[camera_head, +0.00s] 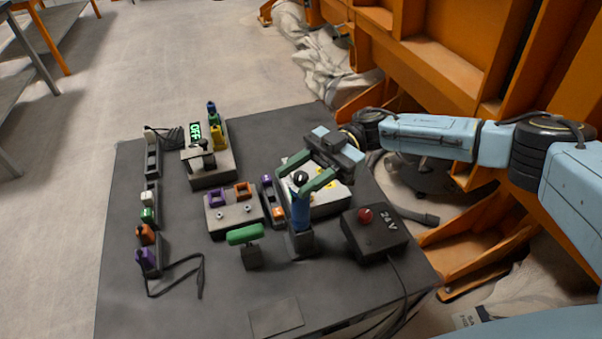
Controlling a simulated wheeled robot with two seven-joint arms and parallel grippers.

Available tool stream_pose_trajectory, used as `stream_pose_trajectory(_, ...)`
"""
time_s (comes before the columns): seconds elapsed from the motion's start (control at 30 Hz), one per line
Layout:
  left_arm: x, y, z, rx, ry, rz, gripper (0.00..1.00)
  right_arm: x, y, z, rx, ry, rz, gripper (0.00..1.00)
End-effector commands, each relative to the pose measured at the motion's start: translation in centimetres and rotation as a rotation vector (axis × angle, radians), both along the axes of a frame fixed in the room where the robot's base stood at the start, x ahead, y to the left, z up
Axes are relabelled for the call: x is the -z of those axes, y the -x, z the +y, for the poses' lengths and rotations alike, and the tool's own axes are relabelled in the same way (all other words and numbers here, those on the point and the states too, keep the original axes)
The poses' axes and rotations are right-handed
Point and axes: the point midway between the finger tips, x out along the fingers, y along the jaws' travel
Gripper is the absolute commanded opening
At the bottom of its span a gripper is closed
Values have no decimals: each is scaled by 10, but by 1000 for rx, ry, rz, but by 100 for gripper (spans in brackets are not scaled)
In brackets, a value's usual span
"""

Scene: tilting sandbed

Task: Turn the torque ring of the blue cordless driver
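The blue cordless driver (300,213) stands upright in a dark holder (301,244) near the middle of the black table. Its torque ring is too small to make out. My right gripper (292,184) reaches in from the right, just above the driver's top. Its two dark green fingers are spread apart, with a black knob showing between them. The nearer fingertip overlaps the driver's upper end in the picture; I cannot tell whether they touch. My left gripper is not in view.
A black box with a red button (366,215), marked 24 V, stands right of the driver. The black table (205,290) is mostly clear at the front left.

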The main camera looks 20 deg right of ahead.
Motion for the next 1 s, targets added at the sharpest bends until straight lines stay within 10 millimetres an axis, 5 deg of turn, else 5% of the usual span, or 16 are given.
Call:
stream_pose_trajectory(0.23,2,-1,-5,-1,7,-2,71,1,-5,-10,3,2,0,42)
stream_pose_trajectory(0.6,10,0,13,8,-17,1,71,1,-29,-60,2,1,0,42)
stream_pose_trajectory(1.0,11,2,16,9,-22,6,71,0,-32,-68,0,0,0,42)
